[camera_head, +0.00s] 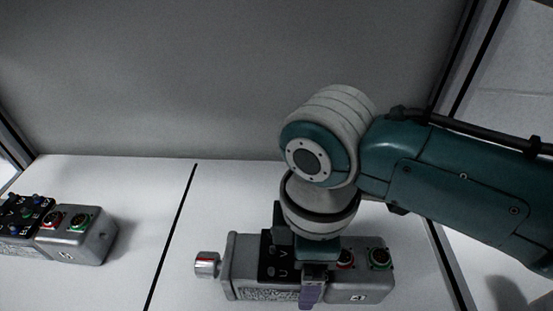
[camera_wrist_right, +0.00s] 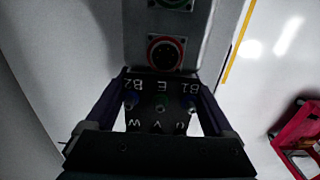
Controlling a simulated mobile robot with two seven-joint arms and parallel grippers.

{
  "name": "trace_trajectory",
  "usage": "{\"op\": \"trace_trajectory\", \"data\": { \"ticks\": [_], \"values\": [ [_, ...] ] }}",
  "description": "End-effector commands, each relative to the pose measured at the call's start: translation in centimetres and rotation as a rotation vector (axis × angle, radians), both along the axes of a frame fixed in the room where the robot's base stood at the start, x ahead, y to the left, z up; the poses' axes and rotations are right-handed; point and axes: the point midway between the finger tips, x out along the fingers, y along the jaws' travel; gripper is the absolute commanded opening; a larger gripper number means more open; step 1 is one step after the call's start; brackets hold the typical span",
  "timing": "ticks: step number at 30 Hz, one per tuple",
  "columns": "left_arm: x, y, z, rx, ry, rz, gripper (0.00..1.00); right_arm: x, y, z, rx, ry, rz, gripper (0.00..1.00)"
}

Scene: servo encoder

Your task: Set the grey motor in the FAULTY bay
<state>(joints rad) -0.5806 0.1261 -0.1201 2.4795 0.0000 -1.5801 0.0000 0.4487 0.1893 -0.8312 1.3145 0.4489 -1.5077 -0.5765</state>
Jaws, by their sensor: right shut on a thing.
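A grey motor (camera_head: 245,265) with a silver shaft pointing left is at the front of the white table, right of a black line. It has a black terminal block (camera_wrist_right: 162,92) and red and green round connectors on top. My right gripper (camera_head: 312,288) is shut on the motor, its fingers on both sides of the terminal block in the right wrist view. I cannot tell if the motor touches the table. A second grey motor (camera_head: 85,243) with a similar block and connectors lies at the left edge, partly cut off. No FAULTY label is readable. My left gripper is not in view.
The black line (camera_head: 172,235) divides the white table (camera_head: 140,185). The table is clear between the two motors. A grey wall (camera_head: 220,80) stands behind, with dark frame posts at both sides. A red crate (camera_wrist_right: 293,135) shows at the right wrist view's right edge.

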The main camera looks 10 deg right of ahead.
Motion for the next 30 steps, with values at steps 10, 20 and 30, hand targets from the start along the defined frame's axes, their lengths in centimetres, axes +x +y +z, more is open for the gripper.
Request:
{"op": "trace_trajectory", "data": {
  "ticks": [10,20,30],
  "values": [
    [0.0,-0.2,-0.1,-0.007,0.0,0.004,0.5,0.0,0.0,-0.3,0.001,0.0,0.0,0.96],
    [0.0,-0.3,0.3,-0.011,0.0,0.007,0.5,0.0,0.0,0.3,0.001,0.0,0.0,1.0],
    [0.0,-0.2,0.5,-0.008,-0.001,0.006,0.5,0.1,0.1,5.6,0.002,-0.003,0.001,1.0]
  ]
}}
